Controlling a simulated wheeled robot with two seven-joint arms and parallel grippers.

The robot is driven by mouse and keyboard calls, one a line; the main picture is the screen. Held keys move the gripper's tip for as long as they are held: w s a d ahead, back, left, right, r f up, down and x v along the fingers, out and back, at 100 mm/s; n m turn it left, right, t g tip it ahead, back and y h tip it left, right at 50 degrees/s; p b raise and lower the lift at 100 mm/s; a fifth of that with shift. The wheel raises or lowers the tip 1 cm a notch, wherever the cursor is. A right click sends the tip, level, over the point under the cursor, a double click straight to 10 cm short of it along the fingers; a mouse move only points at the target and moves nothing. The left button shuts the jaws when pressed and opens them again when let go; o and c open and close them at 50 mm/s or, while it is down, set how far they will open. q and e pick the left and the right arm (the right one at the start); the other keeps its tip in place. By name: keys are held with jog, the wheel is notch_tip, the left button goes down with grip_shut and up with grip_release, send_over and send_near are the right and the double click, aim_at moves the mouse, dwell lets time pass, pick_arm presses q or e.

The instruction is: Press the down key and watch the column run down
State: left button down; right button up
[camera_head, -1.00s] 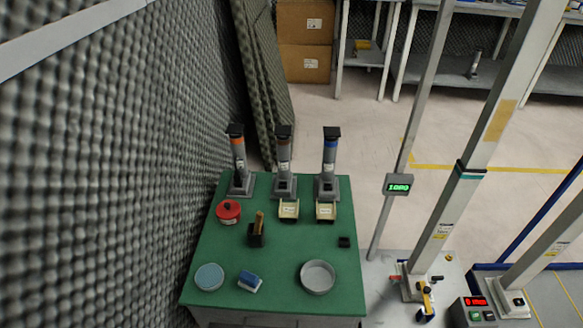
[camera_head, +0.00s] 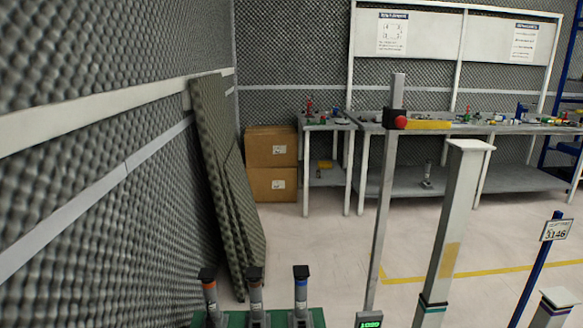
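A thick pale grey column (camera_head: 450,205) with a flat cap and a dark and teal band stands upright at the right. A shorter pale column (camera_head: 553,308) shows only its capped top at the lower right edge. A thin grey post (camera_head: 384,210) stands left of the thick column. It carries a black block with a red knob (camera_head: 400,122), a yellow bar pointing right, and a small green-digit display (camera_head: 369,321), cut by the bottom edge, apparently reading 1020. The down key and column bases are out of view. Neither gripper is in view.
Three dark-capped cylinders (camera_head: 256,295) stand on a green bench top (camera_head: 233,319) at the bottom. Foam panels (camera_head: 222,175) lean on the left wall beside cardboard boxes (camera_head: 271,165). Workbenches (camera_head: 480,180) line the back. A blue post carries a sign (camera_head: 556,229). The middle floor is clear.

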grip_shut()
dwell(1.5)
